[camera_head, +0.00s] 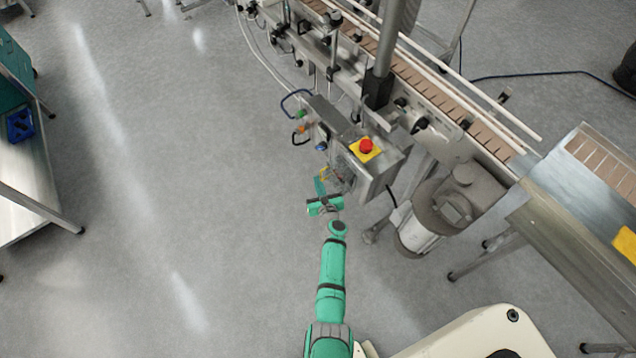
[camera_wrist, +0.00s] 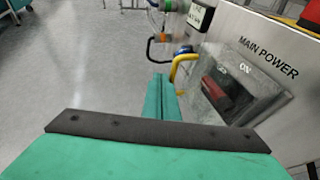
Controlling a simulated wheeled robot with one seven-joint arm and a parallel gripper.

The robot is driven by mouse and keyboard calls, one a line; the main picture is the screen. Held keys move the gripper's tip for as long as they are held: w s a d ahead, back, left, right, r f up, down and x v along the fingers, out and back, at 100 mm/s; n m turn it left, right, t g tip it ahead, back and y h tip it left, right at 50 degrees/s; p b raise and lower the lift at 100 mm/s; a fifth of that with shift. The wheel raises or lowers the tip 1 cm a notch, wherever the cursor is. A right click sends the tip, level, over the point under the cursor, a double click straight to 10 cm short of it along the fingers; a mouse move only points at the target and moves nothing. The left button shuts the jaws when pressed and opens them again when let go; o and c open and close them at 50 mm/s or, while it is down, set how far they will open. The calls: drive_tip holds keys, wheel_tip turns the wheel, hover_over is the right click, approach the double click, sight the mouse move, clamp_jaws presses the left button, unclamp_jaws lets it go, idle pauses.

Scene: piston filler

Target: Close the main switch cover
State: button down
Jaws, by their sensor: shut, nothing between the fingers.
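The main switch (camera_wrist: 218,92) shows in the wrist view as a dark red lever on a grey plate marked ON, under the words MAIN POWER. A yellow curved piece (camera_wrist: 183,64) stands at its left; I cannot tell whether it belongs to the cover. The cover is not clearly distinguishable in either view, nor is its position. My gripper (camera_wrist: 162,98) has its green fingers together and empty, just left of the switch plate. In the head view my gripper (camera_head: 319,186) is beside the lower left side of the control box (camera_head: 385,170). I cannot tell whether it touches anything.
A red emergency button (camera_head: 366,146) on a yellow square tops the box. The conveyor (camera_head: 450,103) runs behind, with a motor (camera_head: 440,210) at the right. The floor (camera_head: 180,190) at the left is clear.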

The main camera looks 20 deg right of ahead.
drive_tip(key=s+a+r+n, duration=0.3)
drive_tip(key=s+a+n, duration=0.3)
drive_tip(key=s, duration=0.4)
drive_tip(key=s+a+r+n, duration=0.3)
drive_tip(key=s+a+n, duration=0.35)
drive_tip(key=s, duration=0.35)
drive_tip(key=s+a+r+n, duration=0.45)
drive_tip(key=s+a, duration=0.25)
drive_tip(key=s, duration=0.3)
drive_tip(key=s+a+r+n+y, duration=0.1)
drive_tip(key=s+a+r+n, duration=0.2)
drive_tip(key=s+r+n, duration=0.4)
drive_tip(key=s+a+r+n+t+y, duration=0.1)
drive_tip(key=s+r+n, duration=0.6)
drive_tip(key=r+n, duration=0.7)
drive_tip(key=shift+s+a+r+y, duration=0.25)
drive_tip(key=shift+a+r+y, duration=0.25)
drive_tip(key=shift+a, duration=0.7)
